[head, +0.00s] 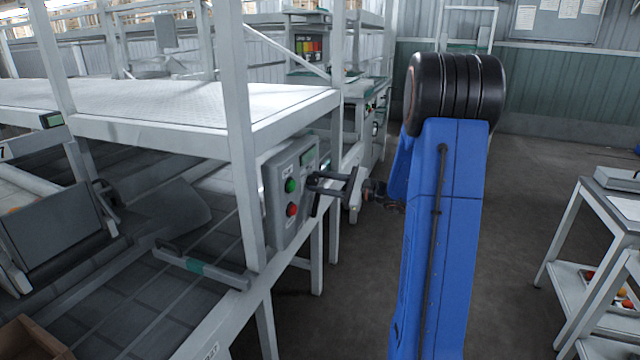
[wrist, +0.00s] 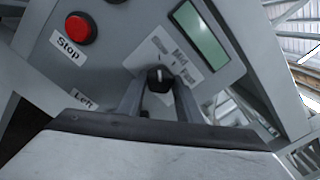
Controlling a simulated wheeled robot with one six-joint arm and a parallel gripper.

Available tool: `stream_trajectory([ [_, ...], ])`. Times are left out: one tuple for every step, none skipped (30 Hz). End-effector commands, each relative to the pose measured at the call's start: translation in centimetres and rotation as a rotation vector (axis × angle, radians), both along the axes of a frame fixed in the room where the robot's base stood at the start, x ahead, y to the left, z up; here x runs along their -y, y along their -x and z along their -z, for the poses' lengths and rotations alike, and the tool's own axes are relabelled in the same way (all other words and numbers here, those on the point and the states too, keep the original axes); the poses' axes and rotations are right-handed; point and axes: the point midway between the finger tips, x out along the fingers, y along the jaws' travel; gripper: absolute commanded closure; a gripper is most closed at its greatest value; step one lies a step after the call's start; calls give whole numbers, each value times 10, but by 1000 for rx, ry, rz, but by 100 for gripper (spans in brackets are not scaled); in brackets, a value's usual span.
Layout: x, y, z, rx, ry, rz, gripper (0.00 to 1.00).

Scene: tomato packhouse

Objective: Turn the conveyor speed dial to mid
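The black speed dial (wrist: 160,79) sits on the grey control panel (wrist: 112,50), with a pale mark on its upper side. My gripper (wrist: 159,88) has one finger on each side of the dial, with a narrow gap seeming to show; contact is unclear. In the head view, my gripper (head: 318,185) reaches the panel (head: 285,215) from the right with its fingers apart. The dial is hidden there.
The panel has a red Stop button (wrist: 81,28), also in the head view (head: 292,210), below a green button (head: 291,186). A small display (wrist: 201,33) is beside the label. A white frame post (head: 240,150) stands left of the panel. A trolley (head: 590,230) stands right; floor between is clear.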

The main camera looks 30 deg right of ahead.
Motion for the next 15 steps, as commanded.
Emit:
stream_trajectory([
  [0, 0, 0, 0, 0, -1, 90],
  [0, 0, 0, -1, 0, -1, 90],
  [0, 0, 0, -2, -1, -1, 90],
  [0, 0, 0, -3, -3, -1, 90],
  [0, 0, 0, -5, -5, -1, 90],
  [0, 0, 0, -8, -10, -1, 90],
  [0, 0, 0, -12, -14, -1, 90],
  [0, 0, 0, -16, -19, -1, 90],
  [0, 0, 0, -23, -29, -1, 90],
  [0, 0, 0, -30, -37, -1, 90],
  [0, 0, 0, -37, -47, -1, 90],
  [0, 1, 1, -50, -63, -1, 90],
  [0, 1, 1, -60, -76, -1, 90],
  [0, 1, 1, -72, -91, -1, 90],
  [0, 1, 1, -88, -112, -1, 90],
])
